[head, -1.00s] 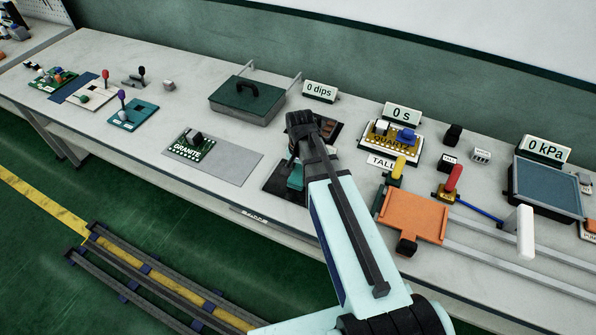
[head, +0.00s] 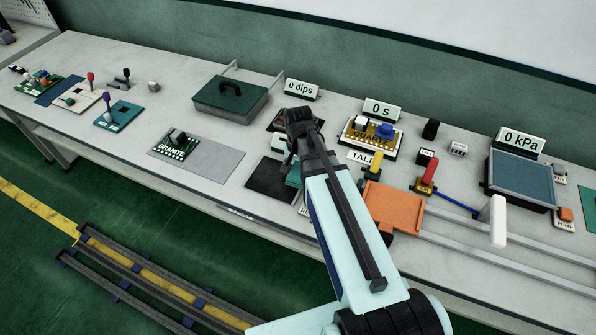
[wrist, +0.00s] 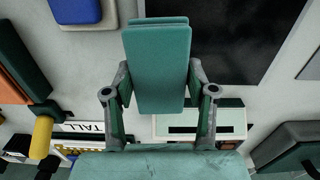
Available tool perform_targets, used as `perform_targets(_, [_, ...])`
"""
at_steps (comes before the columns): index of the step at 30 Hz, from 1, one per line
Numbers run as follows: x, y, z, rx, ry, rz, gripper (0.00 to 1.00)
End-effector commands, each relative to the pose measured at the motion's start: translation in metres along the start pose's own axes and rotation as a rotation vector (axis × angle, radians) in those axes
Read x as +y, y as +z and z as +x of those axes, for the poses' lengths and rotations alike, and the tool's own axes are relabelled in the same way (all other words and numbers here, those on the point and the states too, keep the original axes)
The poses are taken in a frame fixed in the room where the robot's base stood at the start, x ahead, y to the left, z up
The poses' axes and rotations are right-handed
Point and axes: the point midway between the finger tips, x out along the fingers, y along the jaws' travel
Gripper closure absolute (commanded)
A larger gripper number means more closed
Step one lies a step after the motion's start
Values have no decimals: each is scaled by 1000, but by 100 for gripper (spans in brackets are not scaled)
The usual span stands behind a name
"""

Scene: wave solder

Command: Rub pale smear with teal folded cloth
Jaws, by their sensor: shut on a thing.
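The teal folded cloth (wrist: 158,65) fills the upper middle of the wrist view, between the two fingers of my gripper (wrist: 158,95). My gripper is shut on it. In the head view a small part of the cloth (head: 293,178) shows beside my arm, at the right edge of a black flat panel (head: 268,180). The panel also shows in the wrist view (wrist: 235,35), right of the cloth. I cannot tell whether the cloth touches the surface below. I cannot make out the pale smear in either view.
An orange plate (head: 393,208) and a yellow-topped lever (head: 375,163) stand right of my arm. The quartz board (head: 372,138) lies behind them. The granite board (head: 178,145) and a grey pad (head: 216,160) lie left of the panel.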

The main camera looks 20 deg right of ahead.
Motion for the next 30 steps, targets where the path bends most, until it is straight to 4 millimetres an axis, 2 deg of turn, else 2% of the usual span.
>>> perform_targets(1, [0,0,-8,1,0,0,72])
perform_targets(15, [0,0,-49,0,0,0,72])
perform_targets(30, [0,0,-51,0,0,0,72])
